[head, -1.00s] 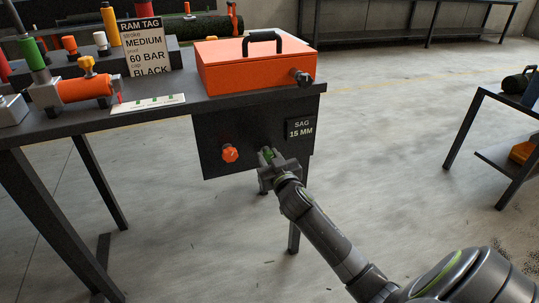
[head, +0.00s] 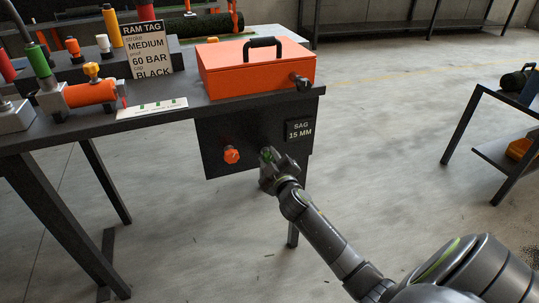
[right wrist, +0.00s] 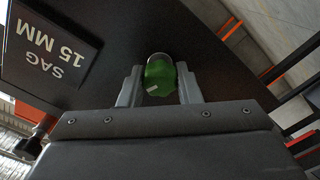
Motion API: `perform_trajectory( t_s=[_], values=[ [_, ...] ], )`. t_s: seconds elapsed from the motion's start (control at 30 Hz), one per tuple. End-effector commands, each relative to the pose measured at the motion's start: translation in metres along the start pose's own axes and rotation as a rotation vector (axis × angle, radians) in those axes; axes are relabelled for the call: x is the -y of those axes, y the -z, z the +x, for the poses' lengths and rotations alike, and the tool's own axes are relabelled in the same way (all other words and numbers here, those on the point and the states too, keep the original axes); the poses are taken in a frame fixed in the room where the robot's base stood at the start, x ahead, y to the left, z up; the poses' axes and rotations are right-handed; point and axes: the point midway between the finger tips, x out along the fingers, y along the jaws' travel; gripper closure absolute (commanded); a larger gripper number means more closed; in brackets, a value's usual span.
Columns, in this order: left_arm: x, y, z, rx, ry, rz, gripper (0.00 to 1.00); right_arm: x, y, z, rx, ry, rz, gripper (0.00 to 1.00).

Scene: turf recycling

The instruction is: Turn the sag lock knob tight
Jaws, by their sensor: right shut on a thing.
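A dark panel (head: 213,140) hangs under the front of the workbench. An orange lobed knob (head: 231,155) sits on it at the left. A green knob (right wrist: 159,76) with a small white mark sits to its right, below a sign (head: 299,130) reading SAG 15 MM. My right gripper (head: 270,158) is at the panel, shut on the green knob. In the right wrist view one finger of my right gripper (right wrist: 160,90) is on each side of the knob. The gripper mostly hides the green knob in the head view. My left gripper is not in view.
An orange box (head: 255,70) with a black handle stands on the bench (head: 90,133) above the panel. A dark fitting (head: 300,82) sticks out at its right end. A RAM TAG card (head: 146,50) and an orange cylinder (head: 90,93) stand further left.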

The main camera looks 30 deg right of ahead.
Motion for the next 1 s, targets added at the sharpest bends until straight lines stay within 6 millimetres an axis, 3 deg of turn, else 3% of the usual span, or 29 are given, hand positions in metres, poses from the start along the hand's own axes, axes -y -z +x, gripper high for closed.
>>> perform_trajectory(
  t_s=[0.5, 1.0],
  values=[
    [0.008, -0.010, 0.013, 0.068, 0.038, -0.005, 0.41, 0.001, 0.000, 0.000, 0.001, 0.001, -0.333, 0.92],
    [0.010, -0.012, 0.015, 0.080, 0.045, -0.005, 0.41, 0.001, -0.001, 0.000, 0.001, 0.001, -0.394, 0.92]
  ],
)
